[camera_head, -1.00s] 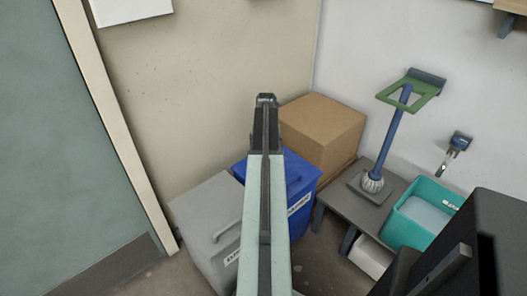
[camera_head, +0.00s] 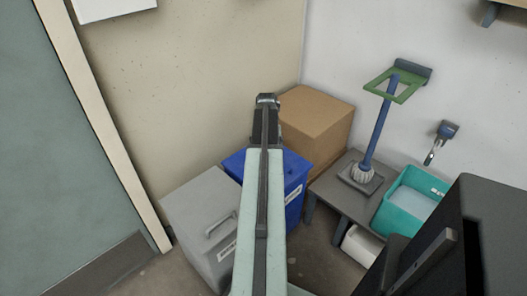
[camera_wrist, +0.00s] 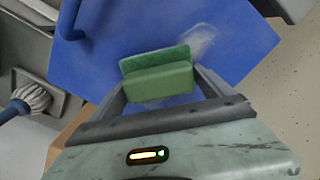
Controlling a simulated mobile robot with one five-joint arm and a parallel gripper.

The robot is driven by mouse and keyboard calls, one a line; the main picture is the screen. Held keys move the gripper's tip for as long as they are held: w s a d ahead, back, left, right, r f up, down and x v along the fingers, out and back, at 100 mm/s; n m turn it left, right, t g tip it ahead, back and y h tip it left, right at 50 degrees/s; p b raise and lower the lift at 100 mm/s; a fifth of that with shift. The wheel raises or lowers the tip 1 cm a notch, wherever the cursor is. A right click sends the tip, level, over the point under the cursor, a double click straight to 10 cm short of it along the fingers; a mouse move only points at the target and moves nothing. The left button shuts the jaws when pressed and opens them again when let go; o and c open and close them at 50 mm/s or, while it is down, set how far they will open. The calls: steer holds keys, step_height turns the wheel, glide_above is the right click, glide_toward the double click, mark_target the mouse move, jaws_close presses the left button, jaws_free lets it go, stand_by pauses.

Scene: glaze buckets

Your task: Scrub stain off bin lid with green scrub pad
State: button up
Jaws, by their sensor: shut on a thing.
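A blue bin lid (camera_wrist: 130,30) fills much of the wrist view, with its handle (camera_wrist: 70,18) at the upper left. A pale, smeared stain (camera_wrist: 197,45) lies on the lid, just up and right of the pad. My gripper (camera_wrist: 158,78) is shut on the green scrub pad (camera_wrist: 158,82), with a finger on each side of it. The pad is over the lid; I cannot tell whether it touches. In the head view the blue bin (camera_head: 296,180) is partly behind my arm, and the pad is hidden.
A grey bin (camera_head: 195,205) with a lid handle stands left of the blue bin. A cardboard box (camera_head: 315,125) is behind it. To the right, a low grey table (camera_head: 340,195) carries a blue-handled brush (camera_head: 375,130) in a holder and a teal basin (camera_head: 405,210).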

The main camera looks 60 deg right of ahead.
steer(key=shift+s+a, duration=0.3)
steer(key=shift+s, duration=0.6)
steer(key=shift+s+a, duration=0.3)
steer(key=shift+s, duration=0.55)
steer(key=shift+s+d+f, duration=0.1)
steer(key=shift+s+d, duration=0.1)
steer(key=shift+d, duration=0.45)
steer(key=shift+s+d, duration=0.15)
steer(key=shift+d, duration=0.45)
steer(key=shift+w+d, duration=0.55)
steer(key=shift+w, duration=1.15)
steer(key=shift+w+d, duration=0.6)
steer(key=shift+w, duration=1.15)
steer(key=shift+w+d, duration=0.55)
steer(key=shift+w, duration=1.15)
step_height(320, 180, up, 6)
steer(key=p, duration=0.6)
steer(key=shift+s, duration=0.1)
step_height(320, 180, up, 3)
steer(key=p, duration=0.3)
